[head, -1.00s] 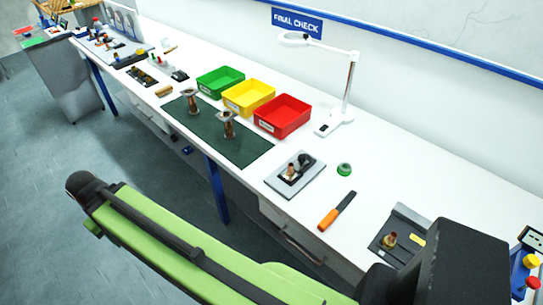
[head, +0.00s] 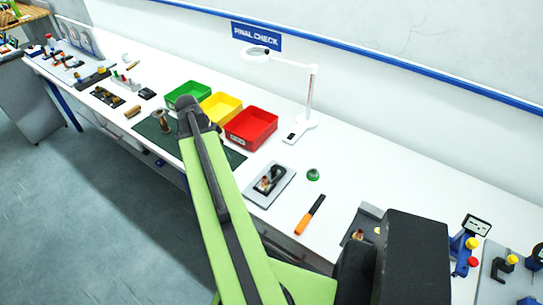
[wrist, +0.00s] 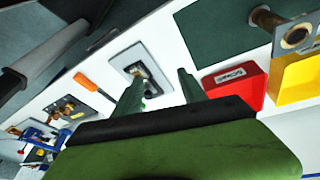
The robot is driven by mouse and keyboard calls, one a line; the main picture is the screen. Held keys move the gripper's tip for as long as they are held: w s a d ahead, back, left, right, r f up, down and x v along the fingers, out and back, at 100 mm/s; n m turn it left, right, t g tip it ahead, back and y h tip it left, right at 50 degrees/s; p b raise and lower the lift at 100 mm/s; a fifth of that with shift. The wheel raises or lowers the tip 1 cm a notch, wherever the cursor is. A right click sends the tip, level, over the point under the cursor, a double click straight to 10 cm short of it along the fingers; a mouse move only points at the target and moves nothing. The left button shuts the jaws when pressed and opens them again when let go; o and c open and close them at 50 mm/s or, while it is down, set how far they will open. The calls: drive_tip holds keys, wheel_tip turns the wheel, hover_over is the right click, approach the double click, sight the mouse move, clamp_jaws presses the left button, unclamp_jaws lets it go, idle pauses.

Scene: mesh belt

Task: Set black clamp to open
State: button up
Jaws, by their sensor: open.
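A black clamp-like piece (head: 277,173) stands on a light grey plate (head: 282,190) on the white bench, with a brass-coloured part beside or in it. Its exact setting is too small to tell. The piece also shows in the wrist view (wrist: 150,90), between and beyond my fingertips. My gripper (wrist: 160,88) is open and empty, its two green fingers spread apart and pointing towards the plate. My gripper does not show in the head view. Another dark piece with a yellow knob (head: 506,262) stands at the far right.
Red bin (head: 250,130), yellow bin (head: 220,108) and green bin (head: 187,95) stand at the back beside a white lamp (head: 305,105). An orange-handled tool (head: 309,215) and a green round item (head: 313,175) lie right of the plate. A blue piece (head: 462,254) stands further right.

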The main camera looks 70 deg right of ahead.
sight(273, 168)
drive_tip(key=s+d+r+m+g+p, duration=0.1)
drive_tip(key=s+d+r+m, duration=0.2)
drive_tip(key=s+d+m, duration=0.55)
drive_tip(key=s+f+n+b, duration=0.1)
drive_tip(key=s+f+b, duration=0.1)
drive_tip(key=f+b, duration=0.3)
drive_tip(key=s+d+f+n+b, duration=0.1)
drive_tip(key=s+f+b, duration=0.2)
drive_tip(key=f+b, duration=0.2)
drive_tip(key=s+d+f+n+b, duration=0.1)
drive_tip(key=s+f+b, duration=0.1)
drive_tip(key=f+b, duration=0.3)
drive_tip(key=shift+s+f+b, duration=0.15)
drive_tip(key=shift+f+b, duration=0.25)
drive_tip(key=shift+b, duration=0.05)
clamp_jaws()
